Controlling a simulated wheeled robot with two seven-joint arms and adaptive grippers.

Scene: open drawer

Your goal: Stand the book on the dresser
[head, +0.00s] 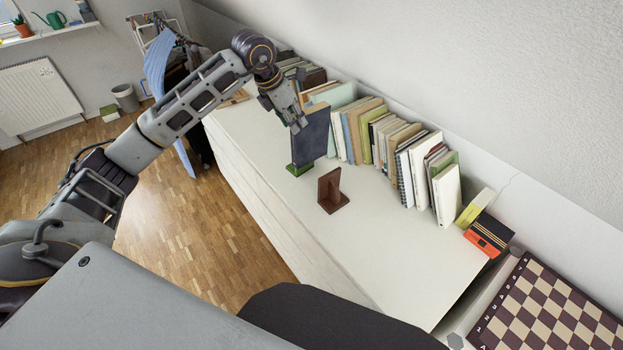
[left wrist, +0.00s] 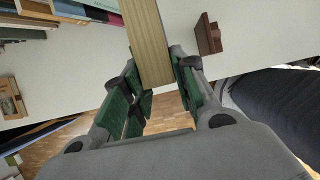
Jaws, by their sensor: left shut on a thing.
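The book is a dark blue upright slab in the head view (head: 312,137). Its pale, striped page edge shows in the left wrist view (left wrist: 150,42). My left gripper (head: 298,124) is shut on the book from above, and its green-padded fingers lie on both sides of it in the left wrist view (left wrist: 157,72). The book is upright at the white dresser top (head: 375,235); I cannot tell whether its lower edge touches it. A brown bookend (head: 331,191) stands on the dresser just in front, and shows in the wrist view (left wrist: 208,36). My right gripper is not in view.
A row of books (head: 372,125) lines the wall side of the dresser. A small green piece (head: 299,170) shows at the book's foot. A black and orange box (head: 489,233) and a chessboard (head: 555,308) are at right. The dresser's near part is bare.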

